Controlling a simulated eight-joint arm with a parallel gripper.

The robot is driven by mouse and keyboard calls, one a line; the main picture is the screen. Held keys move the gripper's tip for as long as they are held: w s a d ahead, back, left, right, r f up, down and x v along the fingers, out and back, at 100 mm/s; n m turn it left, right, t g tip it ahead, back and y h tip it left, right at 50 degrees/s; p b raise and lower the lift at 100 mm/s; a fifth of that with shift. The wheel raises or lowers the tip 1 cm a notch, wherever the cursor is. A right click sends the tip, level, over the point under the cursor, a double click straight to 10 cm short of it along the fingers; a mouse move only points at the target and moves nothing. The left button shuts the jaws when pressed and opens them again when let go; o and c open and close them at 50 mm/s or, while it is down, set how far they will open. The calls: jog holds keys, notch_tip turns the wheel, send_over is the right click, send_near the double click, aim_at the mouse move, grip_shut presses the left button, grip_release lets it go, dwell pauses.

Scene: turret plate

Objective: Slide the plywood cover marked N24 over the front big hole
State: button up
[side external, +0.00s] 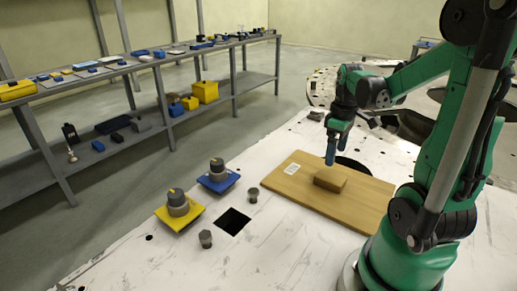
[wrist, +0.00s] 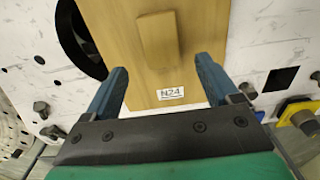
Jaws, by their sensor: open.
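The plywood cover (side external: 350,208) lies flat on the white plate and carries a wooden block (side external: 330,180) as a handle. My gripper (side external: 331,157) points down above the far part of the cover, near the block. Its two blue fingers (wrist: 161,66) are apart with nothing between them.
A square hole (side external: 233,221) and two bolt heads (side external: 205,239) (side external: 253,195) lie left of the cover. Yellow (side external: 190,222) and blue (side external: 228,184) plates with knobbed weights stand farther left. A grey shelf bench (side external: 150,65) stands beyond a floor gap. The white plate's near left is mostly clear.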

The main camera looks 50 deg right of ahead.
aim_at(331, 176)
jog(key=shift+f, duration=3.65)
jog(key=c, duration=1)
jog(key=shift+o, duration=0.2)
jog(key=shift+s+d, duration=0.15)
jog(key=shift+d, duration=1.75)
jog(key=shift+s+d, duration=0.1)
jog(key=shift+d, duration=1.75)
jog(key=o, duration=1.2)
jog(key=shift+o, duration=0.2)
jog(key=shift+r, duration=0.1)
jog(key=shift+r, duration=3.4)
